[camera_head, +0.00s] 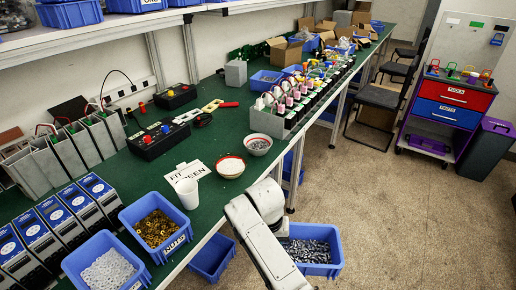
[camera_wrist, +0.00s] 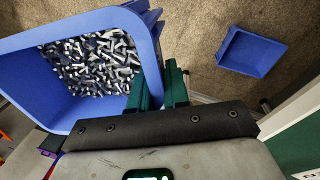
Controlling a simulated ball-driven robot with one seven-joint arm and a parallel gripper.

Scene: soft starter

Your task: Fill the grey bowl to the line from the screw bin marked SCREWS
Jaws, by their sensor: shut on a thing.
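A blue screw bin (camera_head: 318,268) full of silvery screws is held out beyond the front edge of the green bench. Its marking cannot be read. My gripper (camera_head: 284,238) is at the bin's left side in the head view, its fingertips hidden there. In the wrist view my gripper (camera_wrist: 163,88) has its two green fingers closed on the wall of the screw bin (camera_wrist: 60,113), which looks about level with its screws inside. A bowl with a reddish rim and grey inside (camera_head: 258,145) stands on the bench, apart from the bin; its fill line cannot be made out.
A second red-rimmed bowl (camera_head: 230,166) with white contents, a white cup (camera_head: 188,193) and a label card (camera_head: 186,173) stand nearby. Blue bins of brass nuts (camera_head: 155,228) and pale washers (camera_head: 107,270) sit at front left. A blue bin (camera_head: 212,258) is below the bench edge.

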